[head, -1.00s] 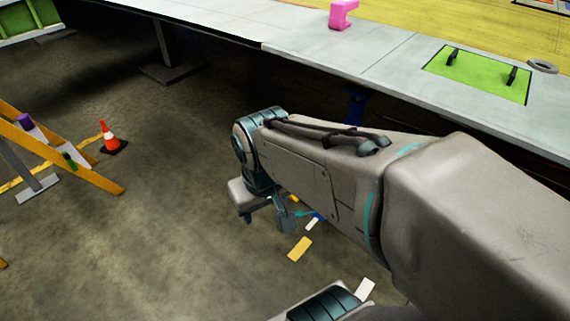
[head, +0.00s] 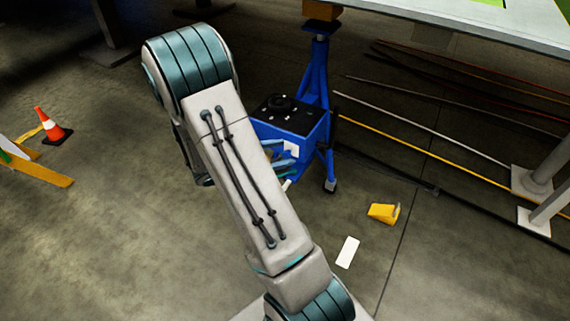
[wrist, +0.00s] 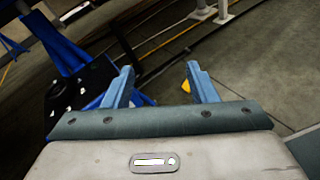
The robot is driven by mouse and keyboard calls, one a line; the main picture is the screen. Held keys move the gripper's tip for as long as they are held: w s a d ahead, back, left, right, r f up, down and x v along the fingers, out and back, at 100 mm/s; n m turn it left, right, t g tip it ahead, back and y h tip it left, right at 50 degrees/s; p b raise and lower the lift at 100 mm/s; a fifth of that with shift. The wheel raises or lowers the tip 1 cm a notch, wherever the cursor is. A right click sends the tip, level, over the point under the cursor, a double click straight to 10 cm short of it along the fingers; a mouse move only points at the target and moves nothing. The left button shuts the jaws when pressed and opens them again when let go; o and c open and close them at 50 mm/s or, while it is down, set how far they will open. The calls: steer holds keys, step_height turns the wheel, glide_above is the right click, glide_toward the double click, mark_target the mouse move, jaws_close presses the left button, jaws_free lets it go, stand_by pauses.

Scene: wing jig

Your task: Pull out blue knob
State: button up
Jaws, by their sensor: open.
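My gripper shows in the wrist view (wrist: 163,86) with its two blue-grey fingers apart and nothing between them. In the head view my arm hides most of it; only bluish parts show beside the blue stand's box. The blue wheeled stand (head: 318,90) has a blue box with a black top (head: 285,113). The stand also shows at the upper left of the wrist view (wrist: 62,48), left of my gripper. I cannot make out a separate blue knob in either view.
A yellow object (head: 384,212) and a white card (head: 347,252) lie on the floor. Long pipes (head: 420,122) lie right of the stand. A grey worktop (head: 480,24) overhangs at the upper right. A cone (head: 50,125) stands at the left; open floor lies between.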

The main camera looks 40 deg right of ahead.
mark_target(285, 156)
steer(key=w+f+n+t+h+b, duration=0.1)
steer(key=w+f+n+t+b, duration=0.25)
steer(key=f+n, duration=0.45)
steer(key=w+f+n+t+h+b, duration=0.1)
steer(key=w+f+n+t+b, duration=0.3)
steer(key=f, duration=0.8)
steer(key=shift+m+t, duration=0.4)
steer(key=shift+t, duration=0.15)
steer(key=x, duration=0.4)
steer(key=b+x, duration=0.1)
steer(key=x, duration=0.4)
steer(key=w+x, duration=0.1)
steer(key=x, duration=0.4)
steer(key=shift+w+f+b, duration=0.1)
steer(key=shift+f+b, duration=0.2)
steer(key=shift+b, duration=0.1)
